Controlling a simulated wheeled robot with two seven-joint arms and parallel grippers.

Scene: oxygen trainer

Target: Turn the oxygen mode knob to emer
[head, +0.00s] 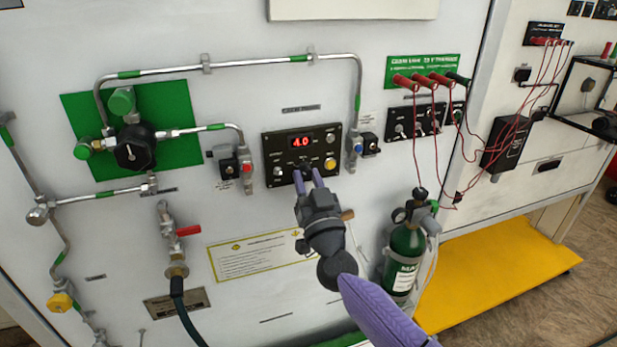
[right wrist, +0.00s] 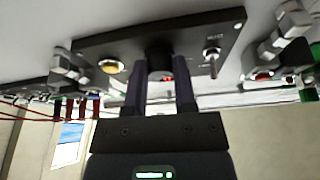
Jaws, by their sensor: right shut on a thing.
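The black control panel (head: 271,153) is on the white wall in the middle of the head view, with a red display (head: 300,141) reading 4.0. My right gripper (head: 307,173) reaches its lower middle from below, with purple fingers. In the right wrist view my right gripper (right wrist: 160,75) has one finger on each side of a dark round knob (right wrist: 158,54) and is shut on it. The knob's pointer and the position labels cannot be read. My left gripper is not in view.
The panel also carries a toggle switch (right wrist: 212,57) and a yellow button (head: 330,164), close to the fingers. A valve with a blue knob (head: 356,147) stands to the right. A green oxygen bottle (head: 406,249) is at the lower right, beside my right arm.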

